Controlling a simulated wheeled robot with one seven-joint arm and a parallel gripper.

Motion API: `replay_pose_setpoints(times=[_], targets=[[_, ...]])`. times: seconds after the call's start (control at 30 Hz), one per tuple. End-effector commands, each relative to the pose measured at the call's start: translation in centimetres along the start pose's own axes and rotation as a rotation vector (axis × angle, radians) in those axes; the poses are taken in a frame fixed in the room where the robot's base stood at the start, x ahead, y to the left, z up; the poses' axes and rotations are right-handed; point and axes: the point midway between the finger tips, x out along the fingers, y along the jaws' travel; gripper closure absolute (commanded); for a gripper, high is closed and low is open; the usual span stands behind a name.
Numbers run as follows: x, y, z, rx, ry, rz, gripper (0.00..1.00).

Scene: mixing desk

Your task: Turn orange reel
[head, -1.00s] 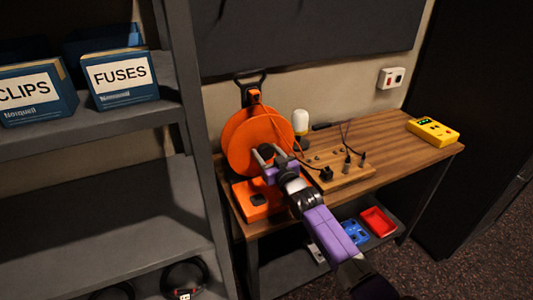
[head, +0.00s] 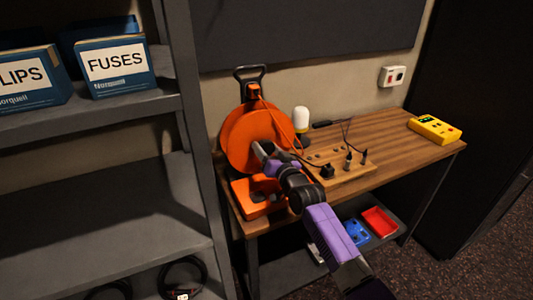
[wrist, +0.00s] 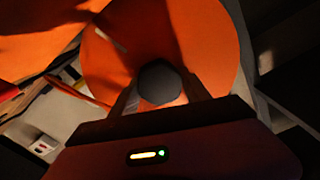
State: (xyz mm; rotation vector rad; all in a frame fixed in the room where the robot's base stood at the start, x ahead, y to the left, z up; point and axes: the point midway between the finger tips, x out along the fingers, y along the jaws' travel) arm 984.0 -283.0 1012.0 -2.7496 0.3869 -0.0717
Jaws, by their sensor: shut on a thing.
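The orange reel (head: 246,135) stands upright in its orange base (head: 251,200) at the left end of the wooden desk. A black carry handle (head: 250,79) rises above it. In the wrist view the orange disc (wrist: 205,45) fills much of the picture, with a dark round knob (wrist: 160,84) in front of it. My gripper (head: 264,152) is at the face of the reel. In the wrist view its fingers (wrist: 160,95) lie on both sides of the knob and are shut on it. In the head view my gripper hides the knob.
A wooden board (head: 342,164) with plugs and cables lies right of the reel, with a white-topped lamp (head: 301,118) behind it. A yellow meter (head: 434,129) sits at the desk's right end. A grey shelf (head: 185,130) stands close on the left. A red tray (head: 379,222) is below the desk.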

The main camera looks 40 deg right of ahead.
Motion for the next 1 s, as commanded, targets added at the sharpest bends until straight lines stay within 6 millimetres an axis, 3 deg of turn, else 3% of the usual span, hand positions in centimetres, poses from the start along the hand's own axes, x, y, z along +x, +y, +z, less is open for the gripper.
replay_pose_setpoints(times=[1.0], targets=[[0.0,0.12,0.02,0.969,0.0,0.001,1.0]])
